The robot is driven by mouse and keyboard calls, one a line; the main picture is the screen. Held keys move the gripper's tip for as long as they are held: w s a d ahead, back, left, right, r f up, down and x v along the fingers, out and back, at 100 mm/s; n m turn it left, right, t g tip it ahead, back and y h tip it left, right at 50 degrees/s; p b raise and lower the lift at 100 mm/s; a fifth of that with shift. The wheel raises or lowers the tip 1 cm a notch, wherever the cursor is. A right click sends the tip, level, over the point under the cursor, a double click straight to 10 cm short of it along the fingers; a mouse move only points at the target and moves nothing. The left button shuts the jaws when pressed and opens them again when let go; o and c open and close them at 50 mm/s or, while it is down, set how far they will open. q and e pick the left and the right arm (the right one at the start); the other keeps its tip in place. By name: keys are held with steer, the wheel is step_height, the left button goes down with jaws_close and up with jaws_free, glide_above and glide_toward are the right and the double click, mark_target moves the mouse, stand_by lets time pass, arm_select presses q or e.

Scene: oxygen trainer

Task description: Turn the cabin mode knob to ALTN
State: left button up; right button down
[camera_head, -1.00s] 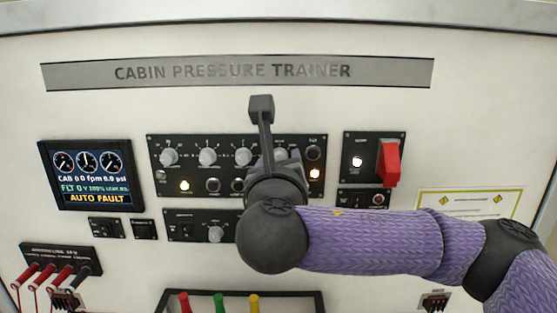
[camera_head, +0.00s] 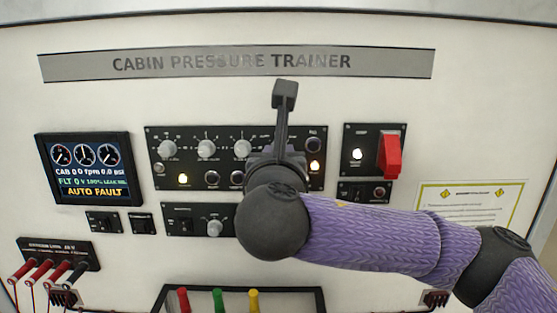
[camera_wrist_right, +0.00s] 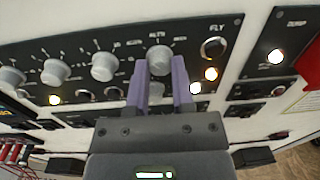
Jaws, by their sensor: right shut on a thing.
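The upper control panel (camera_head: 190,180) carries a row of grey knobs. The rightmost knob (camera_wrist_right: 160,58) sits between the purple fingers of my right gripper (camera_wrist_right: 160,82) in the right wrist view, and the gripper is shut on it. In the head view my right gripper (camera_head: 277,158) and wrist hide this knob. My left gripper is not in view.
Other knobs (camera_head: 207,149) stand to the left in the same row. A red guarded switch (camera_head: 389,155) sticks out at the right. The display (camera_head: 85,168) reads AUTO FAULT. Red, green and yellow handles (camera_head: 219,300) stand below.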

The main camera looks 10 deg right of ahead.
steer(key=shift+m+b, duration=1.2)
steer(key=shift+m, duration=2.2)
steer(key=shift+c, duration=2.4)
jaws_free()
